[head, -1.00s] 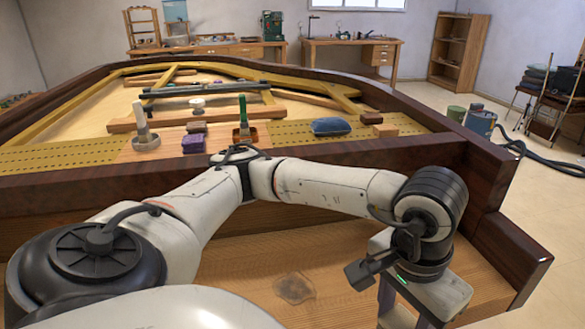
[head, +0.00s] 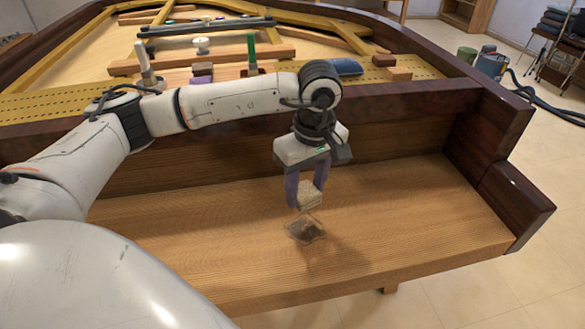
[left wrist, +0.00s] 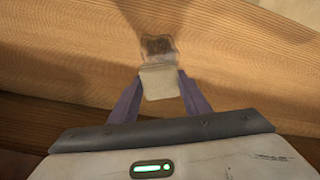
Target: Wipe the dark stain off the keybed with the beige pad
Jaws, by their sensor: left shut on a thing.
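The dark stain (head: 305,229) is an irregular patch on the wooden keybed (head: 420,225). It also shows in the left wrist view (left wrist: 158,45), just beyond the pad. The beige pad (head: 309,196) is a small block held between the purple-grey fingers of my left gripper (head: 307,190). The pad also shows in the left wrist view (left wrist: 159,83). My left gripper is shut on the pad, directly over the near side of the stain's far edge. I cannot tell whether the pad touches the keybed. My right gripper is not in view.
A dark wooden rail (head: 400,100) runs behind the keybed, and a dark end block (head: 514,205) closes its right side. Brushes, a blue cushion-like item (head: 346,67) and blocks lie beyond the rail. The keybed is clear around the stain.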

